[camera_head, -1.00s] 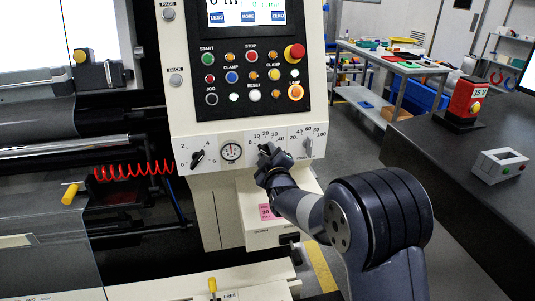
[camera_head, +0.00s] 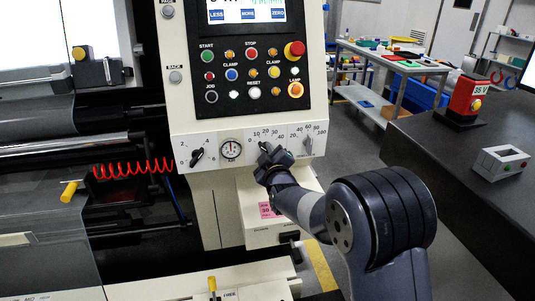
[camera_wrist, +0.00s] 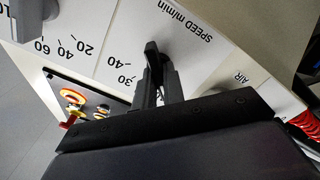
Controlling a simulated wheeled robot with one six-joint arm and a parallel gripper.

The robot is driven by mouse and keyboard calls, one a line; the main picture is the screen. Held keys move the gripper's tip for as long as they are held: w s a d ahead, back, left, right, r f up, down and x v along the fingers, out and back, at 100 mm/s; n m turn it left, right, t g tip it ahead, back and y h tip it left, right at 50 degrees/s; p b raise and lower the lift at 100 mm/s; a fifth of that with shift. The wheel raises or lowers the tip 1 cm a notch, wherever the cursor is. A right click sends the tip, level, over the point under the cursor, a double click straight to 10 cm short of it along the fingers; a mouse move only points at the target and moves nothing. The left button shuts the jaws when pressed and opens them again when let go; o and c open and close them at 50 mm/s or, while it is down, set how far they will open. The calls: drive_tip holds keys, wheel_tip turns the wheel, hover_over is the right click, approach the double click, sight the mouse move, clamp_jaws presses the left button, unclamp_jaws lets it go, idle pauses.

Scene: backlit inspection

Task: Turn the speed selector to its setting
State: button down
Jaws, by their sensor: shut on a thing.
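The speed selector (camera_wrist: 152,50) is a dark knob on the pale machine panel, beside the printed words "SPEED m/min" in the wrist view. Its numbers 30 and 40 show there to the left of the knob; the lower numbers are hidden. In the head view its 0 to 40 scale shows above my gripper, which covers most of the knob. My gripper (camera_wrist: 159,88) is shut on the selector, with its fingers on either side of it. My gripper (camera_head: 266,158) reaches it from the lower right in the head view. The exact setting cannot be read.
A grey knob (camera_head: 309,146) with a 20 to 100 scale sits close on the right. Push buttons and a red mushroom button (camera_head: 295,48) are above. A dark bench (camera_head: 450,165) stands right.

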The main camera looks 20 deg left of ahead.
drive_tip(key=shift+w+d+m+b, duration=0.1)
drive_tip(key=shift+d+m+b, duration=0.05)
drive_tip(key=shift+m+b, duration=7.45)
drive_tip(key=c, duration=1.5)
unclamp_jaws()
